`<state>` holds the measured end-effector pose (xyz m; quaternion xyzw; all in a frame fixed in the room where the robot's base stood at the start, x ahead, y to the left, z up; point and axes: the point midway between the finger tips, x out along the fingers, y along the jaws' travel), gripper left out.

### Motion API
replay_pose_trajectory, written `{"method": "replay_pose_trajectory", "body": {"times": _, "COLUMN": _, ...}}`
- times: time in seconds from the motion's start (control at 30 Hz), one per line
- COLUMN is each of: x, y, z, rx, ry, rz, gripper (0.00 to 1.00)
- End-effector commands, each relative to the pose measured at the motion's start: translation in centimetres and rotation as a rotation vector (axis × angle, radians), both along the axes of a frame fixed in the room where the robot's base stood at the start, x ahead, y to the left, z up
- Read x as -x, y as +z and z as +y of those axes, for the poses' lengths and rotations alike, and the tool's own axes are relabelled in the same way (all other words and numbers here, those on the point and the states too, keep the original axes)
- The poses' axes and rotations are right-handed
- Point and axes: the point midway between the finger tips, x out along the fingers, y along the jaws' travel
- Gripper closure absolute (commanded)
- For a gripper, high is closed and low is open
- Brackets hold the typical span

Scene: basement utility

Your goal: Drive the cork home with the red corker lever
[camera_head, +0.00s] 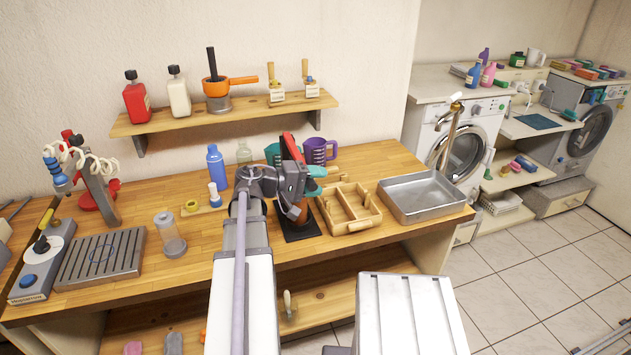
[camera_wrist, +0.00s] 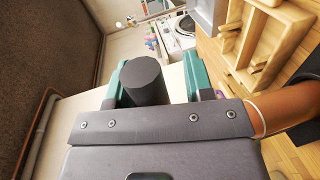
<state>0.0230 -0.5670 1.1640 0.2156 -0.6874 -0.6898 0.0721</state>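The corker's red lever (camera_head: 289,147) shows just above and behind my gripper in the head view. Its black base plate (camera_head: 300,232) stands on the wooden bench, with a brown upright part (camera_head: 303,212) above it, largely covered by my arm. My gripper (camera_head: 316,180) is at the corker, its green fingers pointing right. In the wrist view, a dark cylinder (camera_wrist: 144,80), apparently the lever's grip, lies between the fingers (camera_wrist: 155,82). It is close to the left finger, with a gap to the right finger. The cork and bottle mouth cannot be made out.
A wooden divided tray (camera_head: 348,208) and a metal basin (camera_head: 421,197) stand right of the corker.

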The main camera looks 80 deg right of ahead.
Motion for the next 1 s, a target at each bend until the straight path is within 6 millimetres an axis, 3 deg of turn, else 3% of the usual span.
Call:
{"method": "replay_pose_trajectory", "body": {"times": 0.33, "x": -0.6, "y": 0.3, "z": 0.2, "rx": -0.001, "ry": 0.002, "rz": 0.003, "gripper": 0.47}}
{"method": "replay_pose_trajectory", "body": {"times": 0.73, "x": -8.4, "y": 2.1, "z": 3.7, "rx": 0.0, "ry": 0.003, "rz": 0.002, "gripper": 0.47}}
{"method": "replay_pose_trajectory", "body": {"times": 1.0, "x": -9.7, "y": 2.2, "z": 4.3, "rx": 0.0, "ry": 0.0, "rz": 0.002, "gripper": 0.47}}
